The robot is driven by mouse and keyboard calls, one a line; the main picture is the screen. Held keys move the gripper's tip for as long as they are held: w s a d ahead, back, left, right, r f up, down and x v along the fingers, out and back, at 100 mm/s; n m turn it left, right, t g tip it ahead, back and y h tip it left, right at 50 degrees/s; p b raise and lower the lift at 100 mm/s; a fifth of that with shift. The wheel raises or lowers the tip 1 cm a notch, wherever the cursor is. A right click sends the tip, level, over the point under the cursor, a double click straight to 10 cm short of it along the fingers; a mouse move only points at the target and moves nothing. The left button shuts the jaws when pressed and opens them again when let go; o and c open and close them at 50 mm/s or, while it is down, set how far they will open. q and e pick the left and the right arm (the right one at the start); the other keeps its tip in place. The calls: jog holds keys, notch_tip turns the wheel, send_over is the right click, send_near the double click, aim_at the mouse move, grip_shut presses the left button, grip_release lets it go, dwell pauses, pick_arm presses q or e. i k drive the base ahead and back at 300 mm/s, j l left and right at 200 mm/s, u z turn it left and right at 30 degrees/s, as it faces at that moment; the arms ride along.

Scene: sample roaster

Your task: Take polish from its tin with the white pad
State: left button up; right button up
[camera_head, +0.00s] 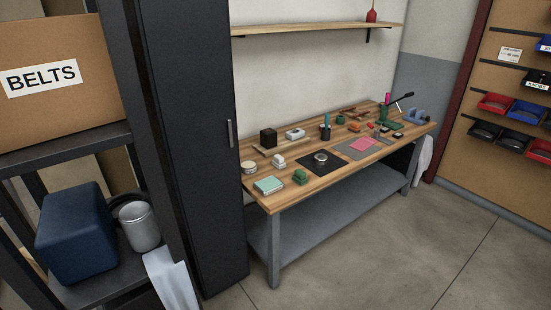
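Neither of my grippers is in view. A small round tin-like object (321,157) with a silvery rim sits on a dark mat (313,169) on the wooden workbench (330,177). A pale round container (249,167) stands near the bench's left end. A small white block-like object (278,161) sits to the right of that container and may be the white pad. Another whitish object (294,134) lies farther back. At this distance I cannot tell which round object holds polish, or whether it is open.
A teal box (268,185) and a green object (300,177) sit at the bench's front left. A pink cloth (364,144) and several small tools lie farther right. A tall dark cabinet (187,130) stands left of the bench. The floor (370,255) before the bench is clear.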

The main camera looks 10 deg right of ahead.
aim_at(278, 161)
jog(key=i+l+u, duration=0.1)
jog(key=i, duration=0.4)
jog(key=i+l, duration=0.15)
jog(key=i, duration=0.35)
jog(key=i+l+u, duration=0.15)
jog(key=i, duration=0.4)
jog(key=i+l+u, duration=0.1)
jog(key=i, duration=0.4)
jog(key=l, duration=0.1)
